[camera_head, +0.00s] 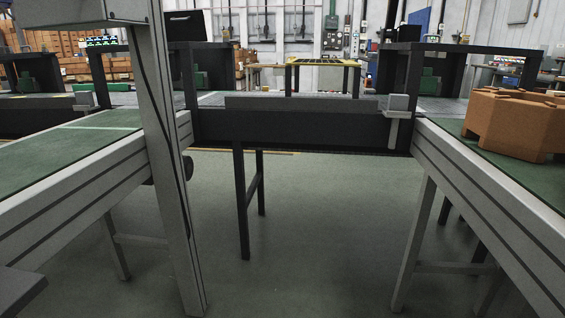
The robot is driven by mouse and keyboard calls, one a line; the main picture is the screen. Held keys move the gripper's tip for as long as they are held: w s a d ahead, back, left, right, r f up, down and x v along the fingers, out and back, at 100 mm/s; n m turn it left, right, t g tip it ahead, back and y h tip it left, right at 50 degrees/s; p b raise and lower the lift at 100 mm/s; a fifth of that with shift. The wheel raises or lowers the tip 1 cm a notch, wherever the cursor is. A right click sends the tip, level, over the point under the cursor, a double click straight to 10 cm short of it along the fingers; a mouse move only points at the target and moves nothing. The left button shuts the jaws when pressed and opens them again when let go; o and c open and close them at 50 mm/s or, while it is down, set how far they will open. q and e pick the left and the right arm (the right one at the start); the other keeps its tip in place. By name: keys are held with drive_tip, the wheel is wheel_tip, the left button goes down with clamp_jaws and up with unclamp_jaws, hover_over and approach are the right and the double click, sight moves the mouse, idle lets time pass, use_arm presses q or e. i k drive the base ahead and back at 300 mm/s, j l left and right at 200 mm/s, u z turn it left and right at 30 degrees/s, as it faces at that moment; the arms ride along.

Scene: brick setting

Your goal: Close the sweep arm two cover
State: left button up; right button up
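Neither of my grippers shows in the head view. I cannot tell for certain which part is the sweep arm two cover. A long dark cross section (300,130) spans between the two conveyors, with a low grey strip (300,104) along its top. A small light grey box (398,102) sits on a bracket at its right end. A pale grey upright post (165,150) stands at the left, with a grey housing (70,12) at its top, cut off by the picture's edge.
A green-belted conveyor (50,160) runs along the left and another (480,160) along the right. A brown-orange, notched block (515,122) sits on the right one. Open green floor (310,230) lies between them. Dark frames (400,65) stand behind.

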sight(181, 26)
drive_tip(key=i+u, duration=0.3)
drive_tip(key=i, duration=0.3)
drive_tip(key=i+l+u, duration=0.1)
drive_tip(key=i+u, duration=0.2)
drive_tip(key=i, duration=0.3)
drive_tip(key=i+l+u, duration=0.3)
drive_tip(key=i, duration=0.25)
